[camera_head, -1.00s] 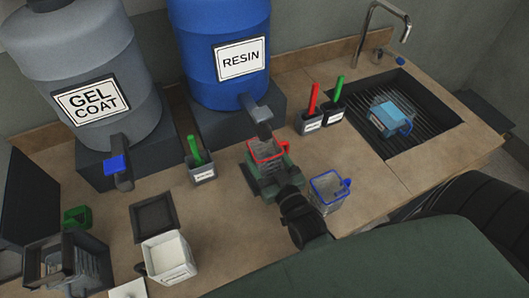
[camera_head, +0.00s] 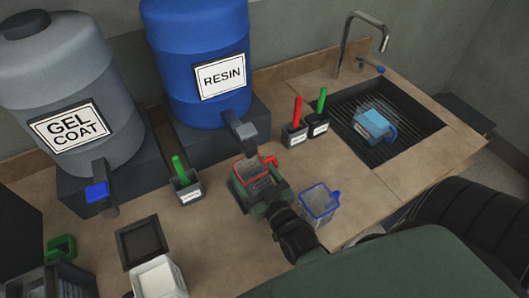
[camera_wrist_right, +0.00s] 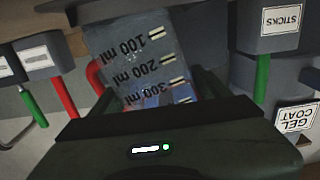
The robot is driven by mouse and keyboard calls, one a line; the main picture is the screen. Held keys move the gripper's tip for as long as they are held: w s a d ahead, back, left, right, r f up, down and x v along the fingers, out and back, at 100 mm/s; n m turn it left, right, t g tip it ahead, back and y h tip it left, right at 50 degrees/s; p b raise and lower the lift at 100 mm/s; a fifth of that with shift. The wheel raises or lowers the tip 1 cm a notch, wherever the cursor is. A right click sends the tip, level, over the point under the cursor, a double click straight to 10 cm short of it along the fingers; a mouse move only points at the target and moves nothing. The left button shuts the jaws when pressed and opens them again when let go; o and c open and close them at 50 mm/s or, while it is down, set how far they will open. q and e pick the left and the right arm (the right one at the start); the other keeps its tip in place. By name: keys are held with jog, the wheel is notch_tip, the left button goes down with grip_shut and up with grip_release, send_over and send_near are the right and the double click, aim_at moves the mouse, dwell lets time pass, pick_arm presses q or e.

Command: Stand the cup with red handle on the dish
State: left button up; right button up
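The clear cup with the red handle (camera_head: 256,172) is on the near side of the resin drum's spigot, and its handle points right. My right gripper (camera_head: 262,187) has its green fingers on either side of this cup; I cannot tell whether they press on it. In the right wrist view, the cup (camera_wrist_right: 145,65) shows millilitre marks between the fingers, with part of the red handle at its left. A dark square dish (camera_head: 122,241) lies on the counter at the lower left, with a white container in front of it. My left gripper is not in view.
A clear cup with a blue handle (camera_head: 318,203) stands close right of my right gripper. Stick holders (camera_head: 187,188) and the resin drum (camera_head: 205,65) stand behind. A sink (camera_head: 385,120) with a blue object is at the right. Open counter lies between dish and gripper.

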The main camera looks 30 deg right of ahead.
jog(key=s+b, duration=0.1)
jog(key=s, duration=0.6)
jog(key=s+b, duration=0.1)
jog(key=s, duration=0.2)
jog(key=shift+s+a+r+b, duration=0.15)
jog(key=shift+s+a+b, duration=0.1)
jog(key=shift+b, duration=0.05)
jog(key=shift+s+r, duration=0.2)
jog(key=shift+s, duration=0.55)
jog(key=shift+o, duration=0.4)
jog(key=o, duration=0.4)
jog(key=shift+o, duration=0.2)
jog(key=s, duration=0.2)
jog(key=s+b, duration=0.1)
jog(key=s, duration=0.1)
jog(key=s+b, duration=0.1)
jog(key=s, duration=0.1)
jog(key=shift+s+a+f, duration=0.15)
jog(key=shift+s+a, duration=0.1)
jog(key=shift+s, duration=0.6)
jog(key=shift+s, duration=0.1)
